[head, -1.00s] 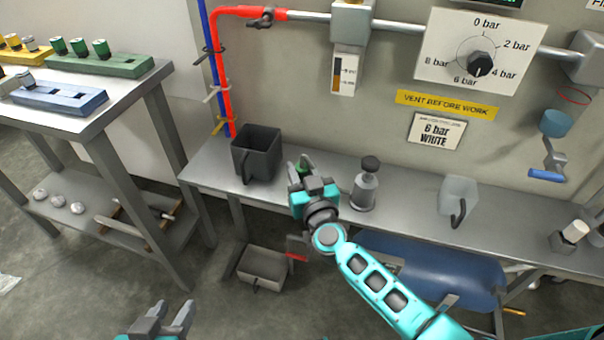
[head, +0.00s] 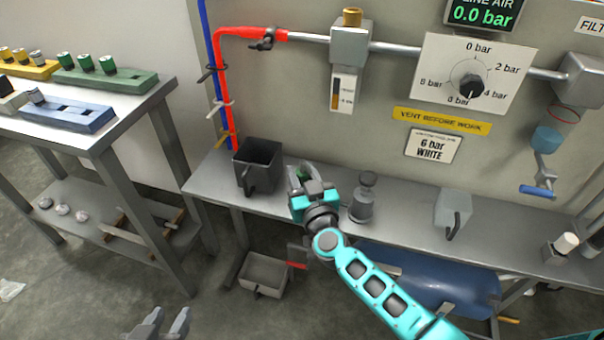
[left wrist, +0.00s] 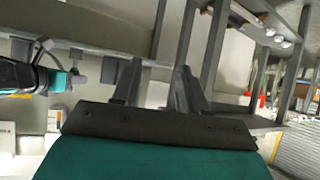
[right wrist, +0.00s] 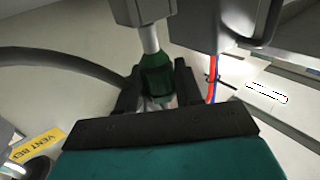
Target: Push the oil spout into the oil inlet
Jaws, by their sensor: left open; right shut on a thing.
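My right gripper (head: 312,190) is shut on a green piece (right wrist: 157,75) above the bench. In the right wrist view a pale stem runs from the green piece to a grey block (right wrist: 140,8); this looks like the oil spout, but I cannot tell whether stem and block touch. In the head view the fingers mostly hide the green piece. A grey unit (head: 350,45) with a brass top and amber sight glass hangs on the pipe behind; I cannot tell whether it holds the oil inlet. My left gripper (head: 165,325) is open and empty at the bottom edge.
On the bench (head: 215,187) a black jug (head: 257,165) stands left of the right gripper. Red and blue pipes rise at the left. A side table (head: 110,125) holds coloured blocks.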

